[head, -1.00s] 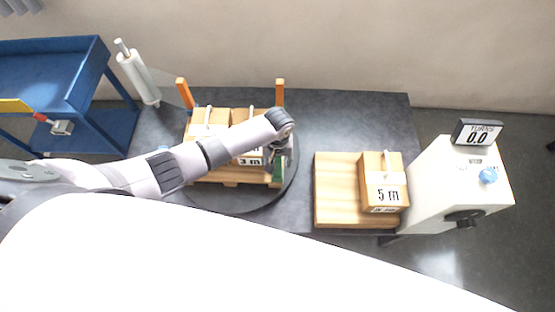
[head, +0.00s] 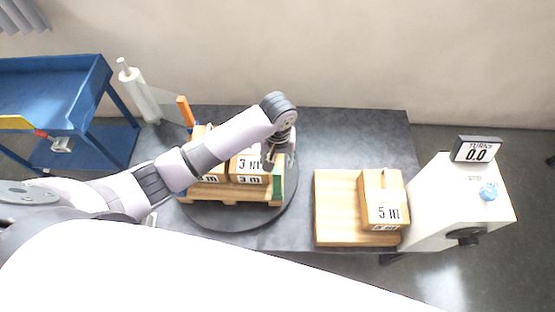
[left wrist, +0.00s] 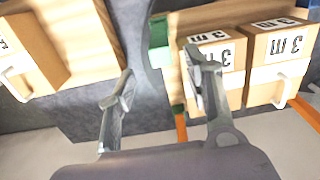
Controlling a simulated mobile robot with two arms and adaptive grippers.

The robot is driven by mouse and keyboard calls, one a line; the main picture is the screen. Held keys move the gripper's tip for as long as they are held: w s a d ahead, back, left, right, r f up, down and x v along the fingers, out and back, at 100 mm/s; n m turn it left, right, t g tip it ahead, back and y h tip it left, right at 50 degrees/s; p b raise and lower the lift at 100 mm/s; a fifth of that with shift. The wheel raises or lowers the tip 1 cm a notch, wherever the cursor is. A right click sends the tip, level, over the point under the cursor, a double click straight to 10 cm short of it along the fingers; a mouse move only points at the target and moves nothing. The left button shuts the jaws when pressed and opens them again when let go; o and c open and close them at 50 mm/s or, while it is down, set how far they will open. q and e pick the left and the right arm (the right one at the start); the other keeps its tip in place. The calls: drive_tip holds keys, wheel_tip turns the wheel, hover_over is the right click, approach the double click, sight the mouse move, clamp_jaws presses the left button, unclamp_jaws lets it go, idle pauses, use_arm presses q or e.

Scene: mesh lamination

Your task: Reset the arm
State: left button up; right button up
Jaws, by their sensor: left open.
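My left gripper (head: 279,160) is open and empty. It hangs at the right end of the pallet (head: 240,196), close to the cardboard boxes marked 3 m (head: 249,178). In the left wrist view its two fingers (left wrist: 160,78) are spread apart. There the 3 m boxes (left wrist: 280,70) appear upside down at the right, and a green piece (left wrist: 160,48) shows between the fingers. The pallet stands on a dark round turntable (head: 240,222). My left arm hides part of the load. My right gripper is not in view.
A box marked 5 m (head: 384,207) sits on a wooden board (head: 338,222) at the right, beside a white machine (head: 445,200) whose display (head: 478,149) reads 0.0. A film roll (head: 139,92) and orange post (head: 185,111) stand behind the pallet. A blue cart (head: 85,75) is at left.

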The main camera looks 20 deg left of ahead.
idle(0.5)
use_arm(q)
drive_tip(key=s+d+m+t+h, duration=0.1)
drive_tip(key=s+d+m+h, duration=0.15)
drive_tip(key=s, duration=0.55)
drive_tip(key=s+a+r+m+t+y, duration=0.25)
drive_tip(key=s+a+r, duration=0.45)
drive_tip(key=s+a, duration=0.35)
wheel_tip(320, 180, down, 29)
drive_tip(key=s+g+b, duration=0.1)
drive_tip(key=s, duration=0.2)
drive_tip(key=s+a+f+g, duration=0.1)
drive_tip(key=s+a+f, duration=0.1)
drive_tip(key=s+f, duration=1.3)
drive_tip(key=shift+s+a+f+m+b, duration=0.15)
drive_tip(key=shift+s+f+m+b, duration=0.15)
drive_tip(key=shift+s+b, duration=0.15)
